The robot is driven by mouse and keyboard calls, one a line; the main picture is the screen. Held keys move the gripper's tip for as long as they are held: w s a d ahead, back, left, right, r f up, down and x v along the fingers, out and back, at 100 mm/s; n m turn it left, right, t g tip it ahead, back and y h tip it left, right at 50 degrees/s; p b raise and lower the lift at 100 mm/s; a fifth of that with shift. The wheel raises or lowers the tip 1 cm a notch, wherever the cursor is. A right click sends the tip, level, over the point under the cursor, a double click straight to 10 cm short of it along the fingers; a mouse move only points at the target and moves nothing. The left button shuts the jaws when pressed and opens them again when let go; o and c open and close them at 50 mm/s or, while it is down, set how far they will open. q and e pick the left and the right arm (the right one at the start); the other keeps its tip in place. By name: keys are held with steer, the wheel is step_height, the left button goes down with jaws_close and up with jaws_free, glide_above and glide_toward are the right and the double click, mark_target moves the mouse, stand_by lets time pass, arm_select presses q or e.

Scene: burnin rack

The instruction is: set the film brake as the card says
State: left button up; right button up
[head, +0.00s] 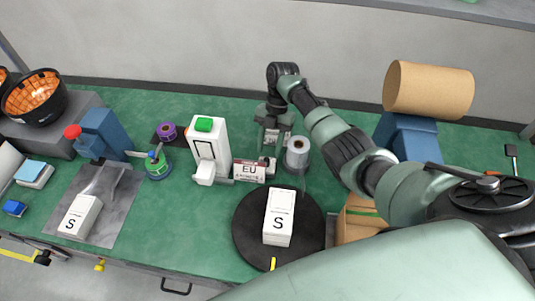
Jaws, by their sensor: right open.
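A small card (250,171) with a red top band and large letters "EU" stands behind the turntable; its smaller line is too small to read surely. A grey film roll (298,152) stands upright just right of it. My right gripper (268,150) points down behind and between the card and the roll. It is open, with its fingertips partly hidden. I cannot make out the brake's setting; a small dark knob-like part shows by the card's top edge. A white carton marked "S" (279,218) sits on the black round turntable (246,240). My left gripper is out of view.
A second "S" carton (80,216) lies on a grey plate (125,215). A brown roll (430,90) sits on a blue stand at right. An open cardboard box (358,222) is right of the turntable.

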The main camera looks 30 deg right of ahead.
mark_target(267, 158)
steer(key=shift+x, duration=1.9)
jaws_close()
steer(key=shift+r+p, duration=0.1)
steer(key=shift+p, duration=0.35)
steer(key=shift+d+r+m+t+p, duration=0.1)
steer(key=shift+m+t+p, duration=0.4)
steer(key=shift+m+p, duration=0.7)
steer(key=shift+s+m+t+y+p, duration=0.1)
steer(key=shift+m+t+y+p, duration=0.5)
steer(key=shift+m, duration=1.1)
steer(key=shift+m+p, duration=0.3)
